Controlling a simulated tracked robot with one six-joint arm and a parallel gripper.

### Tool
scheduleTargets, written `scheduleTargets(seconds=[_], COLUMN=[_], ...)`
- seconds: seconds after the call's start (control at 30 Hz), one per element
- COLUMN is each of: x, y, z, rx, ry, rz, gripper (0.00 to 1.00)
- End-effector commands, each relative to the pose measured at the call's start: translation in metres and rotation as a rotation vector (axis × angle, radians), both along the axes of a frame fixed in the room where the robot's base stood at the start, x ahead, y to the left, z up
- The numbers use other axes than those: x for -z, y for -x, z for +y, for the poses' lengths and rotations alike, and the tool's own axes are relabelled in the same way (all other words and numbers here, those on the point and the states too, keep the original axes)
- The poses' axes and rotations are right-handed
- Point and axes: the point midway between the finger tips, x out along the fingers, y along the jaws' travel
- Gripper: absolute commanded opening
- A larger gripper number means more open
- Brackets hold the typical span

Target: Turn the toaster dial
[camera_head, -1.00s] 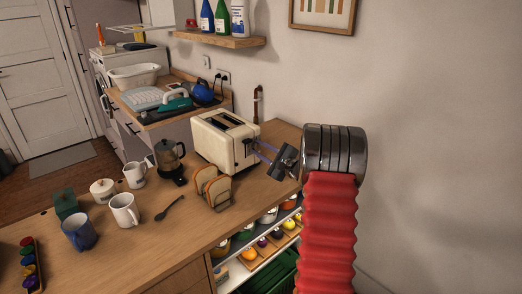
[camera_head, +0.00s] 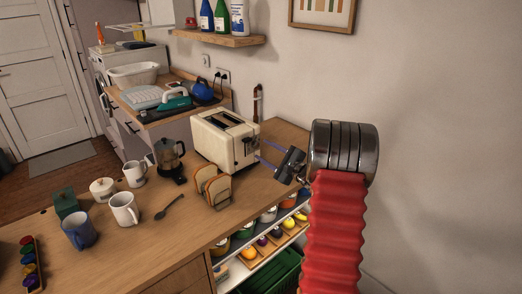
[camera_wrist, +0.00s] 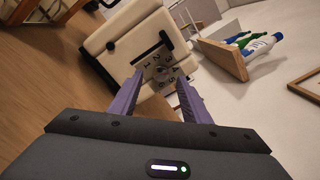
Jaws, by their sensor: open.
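The cream toaster (camera_head: 218,145) stands on the wooden counter with two slots on top. Its end panel faces my gripper (camera_head: 261,151). In the wrist view the toaster (camera_wrist: 122,38) appears tilted, showing a dark lever slot and a dial (camera_wrist: 163,74) with markings around it. My gripper's two purple fingers (camera_wrist: 160,83) are open, with nothing held between them. The tips are on either side of the dial in that view, close to the panel. I cannot tell whether they touch it. The dial is not clear in the head view.
A toast rack with bread (camera_head: 212,186) stands in front of the toaster, and a moka pot (camera_head: 168,155) to its left. Mugs (camera_head: 124,208) and a spoon (camera_head: 168,207) lie further left. A shelf with bottles (camera_head: 220,38) hangs on the wall behind.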

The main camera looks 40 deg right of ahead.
Motion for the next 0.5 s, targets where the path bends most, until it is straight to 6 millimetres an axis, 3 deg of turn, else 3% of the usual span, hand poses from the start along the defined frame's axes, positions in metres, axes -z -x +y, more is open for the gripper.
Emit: scheduleTargets(seconds=[0.5], x=[0.001], y=[0.088], z=[-0.003], rx=[0.0], ry=[-0.001], rz=[0.0], gripper=[0.43])
